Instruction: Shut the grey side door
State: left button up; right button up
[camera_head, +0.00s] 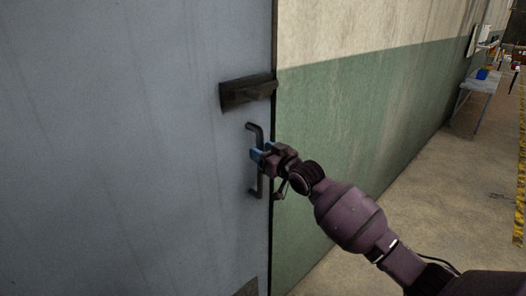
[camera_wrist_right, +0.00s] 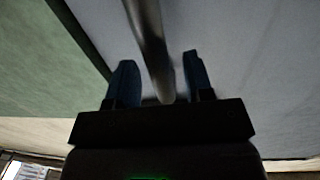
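The grey side door (camera_head: 120,150) fills the left of the head view, its right edge close to the green and cream wall. A dark vertical pull handle (camera_head: 254,130) is fixed near that edge. My right gripper (camera_head: 258,156) is at the middle of the handle. In the right wrist view the handle (camera_wrist_right: 148,40) runs between the two blue fingers (camera_wrist_right: 160,80), with gaps showing on both sides, so the fingers are open around it. The grey door (camera_wrist_right: 250,50) lies behind them. My left gripper is in neither view.
A dark block-like latch (camera_head: 247,92) sits above the handle at the door's edge. The green and cream wall (camera_head: 350,110) runs back to the right. A small table (camera_head: 480,85) stands farther along it. The floor (camera_head: 440,190) beside the wall is clear.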

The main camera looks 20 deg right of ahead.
jog(key=v, duration=1)
jog(key=shift+s, duration=0.2)
jog(key=shift+d, duration=0.1)
dwell(0.4)
jog(key=s+f+m+g+h, duration=0.3)
jog(key=s+f+g+h, duration=0.2)
jog(key=s+f, duration=2.5)
jog(key=shift+h, duration=0.7)
